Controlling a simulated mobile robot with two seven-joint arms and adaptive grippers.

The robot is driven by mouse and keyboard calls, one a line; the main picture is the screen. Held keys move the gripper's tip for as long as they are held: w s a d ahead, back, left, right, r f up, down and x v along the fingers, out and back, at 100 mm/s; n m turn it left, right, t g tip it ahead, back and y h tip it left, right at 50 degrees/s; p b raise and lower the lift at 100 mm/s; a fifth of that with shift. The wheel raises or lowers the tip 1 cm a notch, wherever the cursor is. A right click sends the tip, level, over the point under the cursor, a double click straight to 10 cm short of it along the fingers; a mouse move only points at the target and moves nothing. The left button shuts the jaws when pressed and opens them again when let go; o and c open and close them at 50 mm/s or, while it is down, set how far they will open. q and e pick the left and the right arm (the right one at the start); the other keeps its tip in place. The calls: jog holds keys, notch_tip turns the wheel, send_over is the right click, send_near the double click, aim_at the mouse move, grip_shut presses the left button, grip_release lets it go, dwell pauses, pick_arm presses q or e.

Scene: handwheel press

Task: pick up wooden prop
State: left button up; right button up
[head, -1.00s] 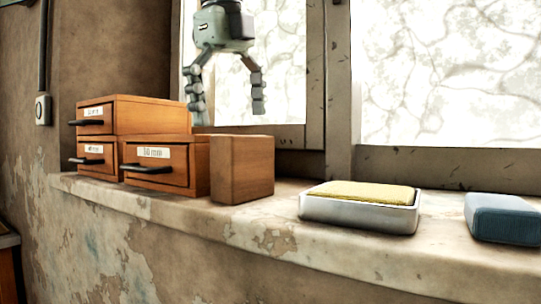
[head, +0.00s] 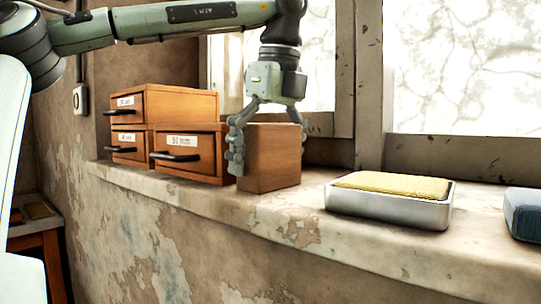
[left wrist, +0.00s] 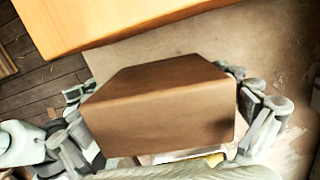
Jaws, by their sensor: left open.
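The wooden prop (head: 272,160) is a plain brown block standing upright on the window sill, just right of the small drawers. My left gripper (head: 268,150) points down over it, with one finger at the block's left side and the other at its far right side. The fingers are open and straddle the block. In the left wrist view the block (left wrist: 160,108) fills the middle, with a finger on each side. Whether the fingers touch it I cannot tell. My right gripper is not in view.
Wooden drawers (head: 185,152) with black handles stand close to the block's left. A metal tray (head: 390,207) with a yellow pad (head: 393,185) sits to the right. A blue box (head: 525,213) lies at the far right. The window frame (head: 368,100) rises behind the sill.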

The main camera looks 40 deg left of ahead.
pick_arm(q)
jog(key=shift+c, duration=0.6)
jog(key=c, duration=1.1)
jog(key=shift+r, duration=0.15)
jog(key=shift+c, duration=0.2)
